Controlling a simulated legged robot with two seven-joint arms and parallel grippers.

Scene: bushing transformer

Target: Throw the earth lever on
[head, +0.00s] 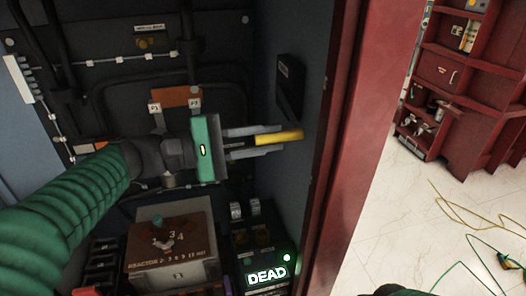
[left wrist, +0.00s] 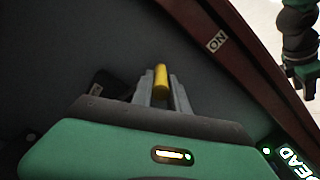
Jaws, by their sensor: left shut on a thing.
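My left gripper (head: 281,139) reaches in from the left inside the cabinet. It is shut on the yellow lever handle (head: 292,136), with one grey finger on each side of it. The yellow handle (left wrist: 161,82) also shows between the fingers of the left gripper (left wrist: 161,92) in the left wrist view. The handle points towards the cabinet's right side wall; its pivot is hidden. An "ON" label (left wrist: 217,41) is on the red edge in the left wrist view.
A lit "DEAD" sign (head: 267,275) with a green lamp (head: 287,257) is low in the cabinet. A brown-topped reactor box (head: 170,250) stands below my left arm. The red door frame (head: 345,150) closes off the right. Cables (head: 460,212) lie on the floor beyond.

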